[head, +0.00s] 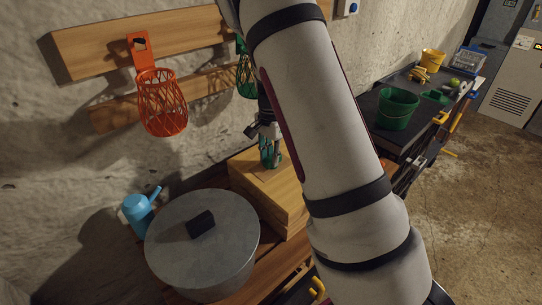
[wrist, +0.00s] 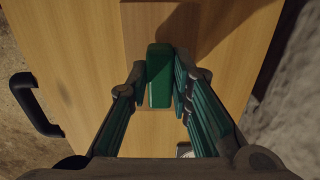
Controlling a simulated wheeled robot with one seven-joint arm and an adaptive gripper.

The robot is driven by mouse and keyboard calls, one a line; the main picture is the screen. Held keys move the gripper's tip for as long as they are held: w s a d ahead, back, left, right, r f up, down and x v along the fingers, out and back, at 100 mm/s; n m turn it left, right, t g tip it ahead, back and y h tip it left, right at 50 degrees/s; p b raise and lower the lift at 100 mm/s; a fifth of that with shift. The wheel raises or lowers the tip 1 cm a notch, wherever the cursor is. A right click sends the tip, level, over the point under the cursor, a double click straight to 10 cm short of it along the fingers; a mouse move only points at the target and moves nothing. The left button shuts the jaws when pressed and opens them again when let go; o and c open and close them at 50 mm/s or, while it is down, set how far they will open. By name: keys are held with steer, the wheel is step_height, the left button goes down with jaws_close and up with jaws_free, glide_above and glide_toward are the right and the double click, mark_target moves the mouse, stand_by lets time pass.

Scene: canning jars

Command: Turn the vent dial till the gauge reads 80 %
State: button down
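A green bar-shaped knob (wrist: 160,75), which looks like the vent dial, stands on a light wooden box top (wrist: 75,60) in the wrist view. My gripper (wrist: 162,78) reaches down over it, with one green-padded finger close against each side. It looks shut on the knob, though contact is partly hidden. In the head view, my gripper (head: 269,158) is over the wooden box (head: 262,190). A small white patch (wrist: 184,150) shows beside the right finger and may be part of the gauge. No gauge reading is visible.
A large grey lidded pot (head: 225,225) and a blue watering can (head: 137,212) stand left of the box. A red basket (head: 163,105) hangs on the wall. A green bucket (head: 396,108) stands on the dark table at right. A black handle (wrist: 30,105) juts from the box side.

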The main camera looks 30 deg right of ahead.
steer(key=shift+n, duration=0.3)
steer(key=n, duration=0.3)
steer(key=shift+s+n, duration=0.1)
steer(key=shift+n, duration=0.2)
steer(key=shift+s+d+n+b, duration=0.1)
steer(key=shift+n+b, duration=0.35)
steer(key=shift+n, duration=1.75)
steer(key=c, duration=1.4)
jaws_free()
steer(key=shift+c, duration=0.2)
steer(key=shift+r, duration=0.1)
step_height(320, 180, up, 12)
